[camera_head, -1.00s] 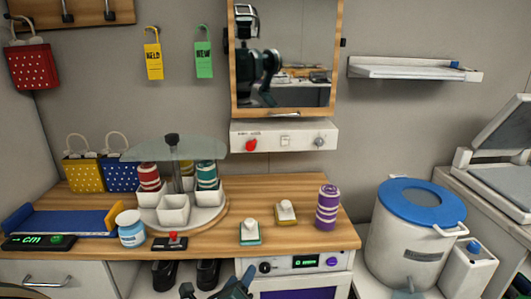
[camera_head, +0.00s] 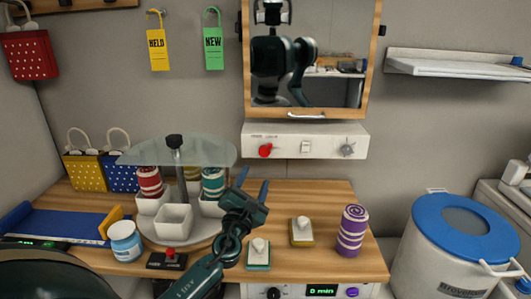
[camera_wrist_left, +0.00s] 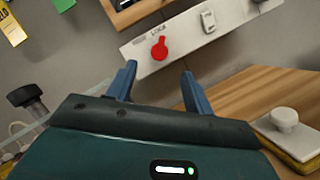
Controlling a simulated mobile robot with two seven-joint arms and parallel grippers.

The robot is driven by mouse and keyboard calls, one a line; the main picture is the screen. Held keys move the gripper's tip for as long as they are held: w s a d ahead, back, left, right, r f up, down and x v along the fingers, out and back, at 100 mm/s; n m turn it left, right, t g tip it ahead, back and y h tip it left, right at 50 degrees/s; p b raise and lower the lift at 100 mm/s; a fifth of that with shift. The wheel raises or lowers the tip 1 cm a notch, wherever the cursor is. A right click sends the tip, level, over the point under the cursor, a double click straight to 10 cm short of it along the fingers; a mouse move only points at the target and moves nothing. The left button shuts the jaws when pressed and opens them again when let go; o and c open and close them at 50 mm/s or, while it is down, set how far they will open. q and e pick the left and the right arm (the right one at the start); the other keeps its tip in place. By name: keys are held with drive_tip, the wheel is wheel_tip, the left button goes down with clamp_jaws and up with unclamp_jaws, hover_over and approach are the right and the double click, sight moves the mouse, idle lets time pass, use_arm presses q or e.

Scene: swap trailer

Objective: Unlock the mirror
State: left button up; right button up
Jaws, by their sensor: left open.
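The mirror (camera_head: 308,60) hangs on the wall in a wooden frame. Below it is a white panel (camera_head: 285,143) with a red knob (camera_head: 265,150) at its left, a white switch (camera_head: 305,146) in the middle and a grey dial (camera_head: 347,149) at the right. My left gripper (camera_head: 254,188) is open and empty, below and slightly left of the red knob. In the left wrist view its blue fingers (camera_wrist_left: 160,82) point up toward the panel, with the red knob (camera_wrist_left: 159,48) beyond them, apart from them. My right gripper is not in view.
A carousel with a glass top (camera_head: 177,152) and cups stands left of my left gripper. Two stamps (camera_head: 302,231), a purple roll (camera_head: 352,230) and a white jar (camera_head: 125,242) stand on the wooden counter. Yellow (camera_head: 157,48) and green (camera_head: 213,46) tags hang on the wall.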

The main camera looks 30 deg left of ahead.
sight(266, 151)
use_arm(q)
drive_tip(key=x, duration=0.9)
drive_tip(key=shift+w, duration=0.2)
drive_tip(key=shift+w+a+r, duration=0.1)
drive_tip(key=shift+w+a, duration=0.05)
drive_tip(key=shift+w, duration=0.25)
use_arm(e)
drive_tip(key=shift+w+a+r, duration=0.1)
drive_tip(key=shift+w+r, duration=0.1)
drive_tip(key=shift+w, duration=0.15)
